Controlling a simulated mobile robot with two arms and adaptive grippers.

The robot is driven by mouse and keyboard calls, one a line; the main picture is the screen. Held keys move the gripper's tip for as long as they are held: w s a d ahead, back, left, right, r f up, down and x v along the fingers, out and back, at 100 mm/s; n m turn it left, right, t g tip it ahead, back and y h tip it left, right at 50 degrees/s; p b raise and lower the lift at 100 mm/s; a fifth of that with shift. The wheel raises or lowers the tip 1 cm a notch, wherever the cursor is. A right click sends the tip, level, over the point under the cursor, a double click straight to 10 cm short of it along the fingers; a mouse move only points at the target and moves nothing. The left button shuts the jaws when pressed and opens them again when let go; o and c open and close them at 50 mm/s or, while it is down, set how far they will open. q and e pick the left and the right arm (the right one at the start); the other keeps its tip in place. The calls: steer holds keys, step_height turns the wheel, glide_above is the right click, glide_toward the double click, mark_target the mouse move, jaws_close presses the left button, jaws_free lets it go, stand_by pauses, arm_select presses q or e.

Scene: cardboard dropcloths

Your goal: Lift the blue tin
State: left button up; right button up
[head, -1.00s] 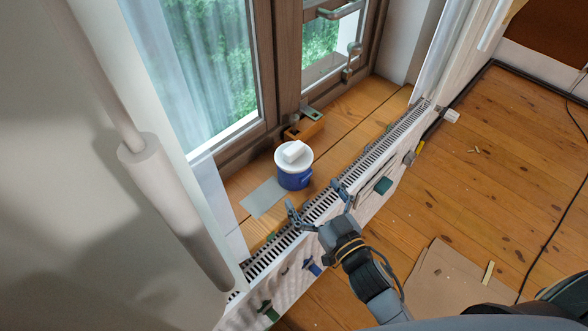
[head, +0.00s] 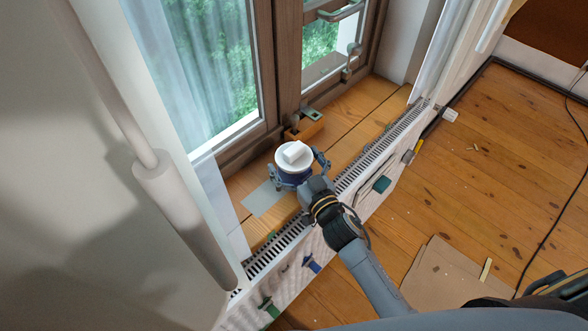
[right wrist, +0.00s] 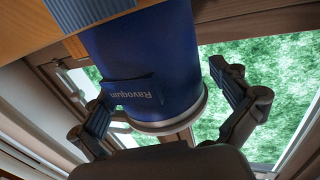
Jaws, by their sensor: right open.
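The blue tin (head: 291,181) stands on the wooden window sill, with a white lid and a small white block (head: 294,151) on top. In the right wrist view the tin (right wrist: 145,65) shows blue with the word "Ravoquin" on its side. My right gripper (head: 298,172) is open, with one finger on each side of the tin. In the right wrist view its fingers (right wrist: 165,110) stand apart around the tin, with a visible gap on the right. Contact on the left is hard to tell. My left gripper is not in view.
A grey flat sheet (head: 262,199) lies left of the tin. A wooden block (head: 304,127) with small metal parts is behind it, near the window frame. The radiator (head: 275,252) runs along the sill's front edge. The sill to the right is mostly clear.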

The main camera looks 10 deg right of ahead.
steer(key=c, duration=1.9)
steer(key=shift+r, duration=0.1)
